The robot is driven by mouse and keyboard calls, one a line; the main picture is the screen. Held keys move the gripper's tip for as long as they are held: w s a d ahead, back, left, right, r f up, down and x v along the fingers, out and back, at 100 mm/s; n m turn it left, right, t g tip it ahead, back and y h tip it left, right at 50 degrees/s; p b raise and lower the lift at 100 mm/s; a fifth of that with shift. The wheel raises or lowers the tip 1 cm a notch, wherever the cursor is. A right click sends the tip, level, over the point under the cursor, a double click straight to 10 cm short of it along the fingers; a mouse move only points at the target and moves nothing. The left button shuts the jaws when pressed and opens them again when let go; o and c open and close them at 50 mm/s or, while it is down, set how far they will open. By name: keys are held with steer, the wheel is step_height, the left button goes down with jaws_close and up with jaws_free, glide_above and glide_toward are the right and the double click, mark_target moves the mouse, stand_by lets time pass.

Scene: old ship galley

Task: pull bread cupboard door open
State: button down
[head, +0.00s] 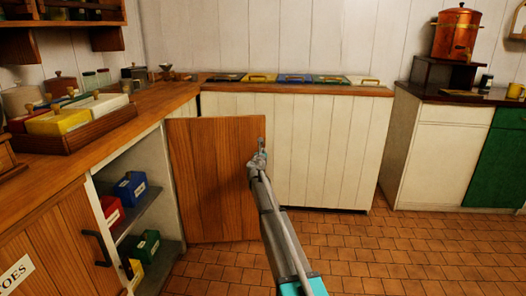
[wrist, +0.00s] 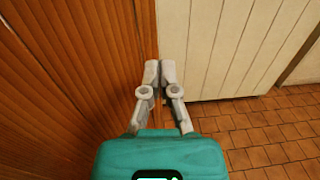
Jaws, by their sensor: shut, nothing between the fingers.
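A brown wooden cupboard door (head: 215,175) stands wide open, swung out to the right of its cupboard; no bread label shows on the side I see. My gripper (head: 258,155) is at the door's free right edge, near its upper part. In the wrist view my gripper (wrist: 160,72) is shut and empty, its fingertips close together beside the edge of the wooden door (wrist: 75,75). I cannot tell whether they touch it. The open cupboard (head: 150,165) shows shelves with blue (head: 130,187), red (head: 112,210), green and yellow boxes. The door's handle is not visible.
A lower-left cupboard front (head: 60,235) has a dark handle (head: 97,248) and a label ending in "OES". A white panelled counter (head: 315,145) stands behind the door. Tiled floor (head: 400,250) is clear at right. A green-doored cabinet (head: 505,160) is far right.

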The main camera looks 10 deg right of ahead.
steer(key=s+a, duration=0.1)
steer(key=s, duration=0.9)
steer(key=shift+s+a, duration=0.2)
steer(key=shift+s, duration=0.05)
steer(key=s+d+f+m+g+p, duration=0.1)
steer(key=s+f+m+g, duration=0.4)
steer(key=s+m, duration=0.6)
steer(key=s+f+m+g+p, duration=0.1)
steer(key=s+f+m+g, duration=0.4)
steer(key=s+m, duration=0.6)
steer(key=s+a+f+m+g+y+p, duration=0.1)
steer(key=s+a+f+m+g+y, duration=0.2)
steer(key=s, duration=0.5)
steer(key=s+a+m+g+y, duration=0.1)
steer(key=s+a+m+y, duration=0.15)
steer(key=s+a, duration=0.4)
steer(key=s+a+f+m+g+y+p, duration=0.15)
steer(key=s+m, duration=0.25)
steer(key=s, duration=0.5)
step_height(320, 180, up, 37)
steer(key=p, duration=3.6)
steer(key=shift+a+g+y, duration=0.3)
steer(key=shift+a+g, duration=0.05)
steer(key=shift+g, duration=0.1)
steer(key=shift+s+n, duration=0.1)
steer(key=shift+n, duration=0.15)
